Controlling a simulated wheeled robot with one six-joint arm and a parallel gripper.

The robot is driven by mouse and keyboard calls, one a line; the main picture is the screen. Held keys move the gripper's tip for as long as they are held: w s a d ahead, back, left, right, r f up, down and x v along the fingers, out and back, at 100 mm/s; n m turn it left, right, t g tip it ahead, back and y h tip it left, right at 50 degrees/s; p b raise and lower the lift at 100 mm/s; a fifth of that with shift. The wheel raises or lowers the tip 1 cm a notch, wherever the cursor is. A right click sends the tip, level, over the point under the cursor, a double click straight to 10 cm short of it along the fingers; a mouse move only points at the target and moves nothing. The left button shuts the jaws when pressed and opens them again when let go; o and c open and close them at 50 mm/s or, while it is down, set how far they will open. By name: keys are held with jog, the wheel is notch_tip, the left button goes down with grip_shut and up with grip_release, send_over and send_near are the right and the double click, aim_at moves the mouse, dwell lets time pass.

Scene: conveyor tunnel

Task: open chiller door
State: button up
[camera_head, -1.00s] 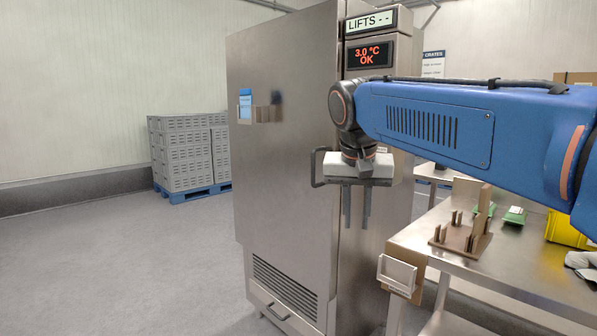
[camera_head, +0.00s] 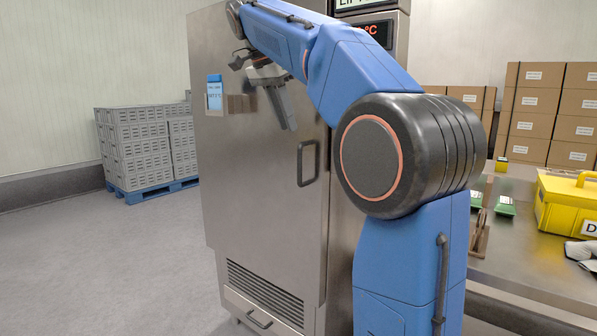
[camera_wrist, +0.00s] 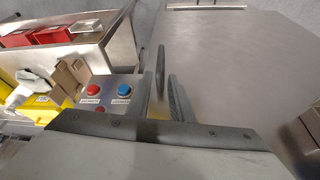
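The steel chiller door (camera_head: 265,215) stands on the left half of the body view and looks shut. Its dark upright handle (camera_head: 308,163) is near the door's right edge. My gripper (camera_head: 287,124) points down in front of the door, above and left of the handle and apart from it. In the wrist view my two fingers (camera_wrist: 161,92) stand apart with a gap, and the handle (camera_wrist: 160,68) shows in line with that gap. The door face also fills the right of the wrist view (camera_wrist: 235,60). My arm hides part of the chiller's upper right side.
A steel table (camera_head: 515,250) at right holds a yellow case (camera_head: 565,205) and green items. Cardboard boxes (camera_head: 555,110) are stacked behind. Grey crates (camera_head: 145,150) stand on a blue pallet at left. The floor left of the chiller is free. Red and blue buttons (camera_wrist: 108,90) show in the wrist view.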

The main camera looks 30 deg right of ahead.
jog(key=x, duration=1.6)
jog(key=shift+f, duration=0.3)
grip_shut()
